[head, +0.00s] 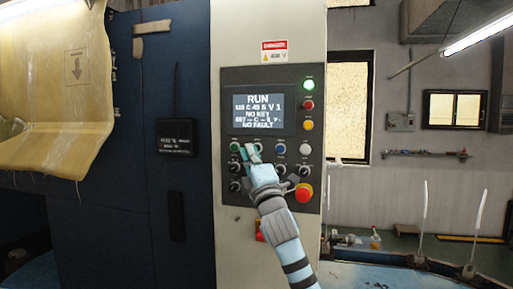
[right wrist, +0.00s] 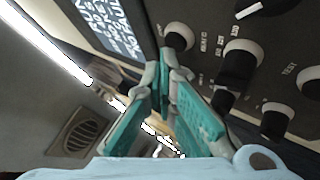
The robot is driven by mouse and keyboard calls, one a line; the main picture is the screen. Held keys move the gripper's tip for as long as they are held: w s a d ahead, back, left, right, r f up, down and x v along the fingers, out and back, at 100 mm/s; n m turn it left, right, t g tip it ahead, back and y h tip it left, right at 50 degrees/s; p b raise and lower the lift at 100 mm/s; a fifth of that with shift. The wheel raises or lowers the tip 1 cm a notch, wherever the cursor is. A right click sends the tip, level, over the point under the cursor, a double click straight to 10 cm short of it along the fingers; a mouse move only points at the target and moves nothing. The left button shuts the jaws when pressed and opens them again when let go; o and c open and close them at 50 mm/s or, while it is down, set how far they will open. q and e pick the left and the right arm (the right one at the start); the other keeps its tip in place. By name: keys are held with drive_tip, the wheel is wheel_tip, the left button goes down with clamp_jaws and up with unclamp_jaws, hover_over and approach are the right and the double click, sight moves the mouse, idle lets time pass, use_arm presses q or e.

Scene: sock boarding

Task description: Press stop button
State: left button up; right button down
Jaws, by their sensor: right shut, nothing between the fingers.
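The control panel (head: 228,95) is dark grey on a pale cabinet, and its screen (head: 261,108) reads RUN; part of the screen shows in the right wrist view (right wrist: 108,25). Candidates for the stop button are a small red button (head: 308,104) below a lit green one and a large red mushroom button (head: 304,191) at the lower right; I cannot read their labels. My right gripper (head: 244,148) is shut and empty, in front of the knobs left of centre. In the right wrist view its teal fingers (right wrist: 168,62) meet near a knob (right wrist: 179,38).
Black knobs (right wrist: 242,56) crowd around my right fingertips. A yellow button (head: 308,125) sits under the small red one. Another red part (head: 260,236) is half hidden behind my right arm. A yellowish sheet (head: 60,90) hangs at left.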

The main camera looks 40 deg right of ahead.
drive_tip(key=shift+w+d, duration=0.25)
drive_tip(key=shift+d, duration=0.1)
idle(0.8)
drive_tip(key=shift+a, duration=0.1)
drive_tip(key=shift+s+a, duration=0.5)
drive_tip(key=shift+a, duration=0.05)
drive_tip(key=shift+p, duration=0.3)
drive_tip(key=shift+s+a+p, duration=0.25)
drive_tip(key=shift+s+a, duration=0.45)
drive_tip(key=shift+a, duration=0.35)
drive_tip(key=shift+s+a+p, duration=0.2)
drive_tip(key=shift+s+a, duration=0.5)
drive_tip(key=shift+a, duration=0.3)
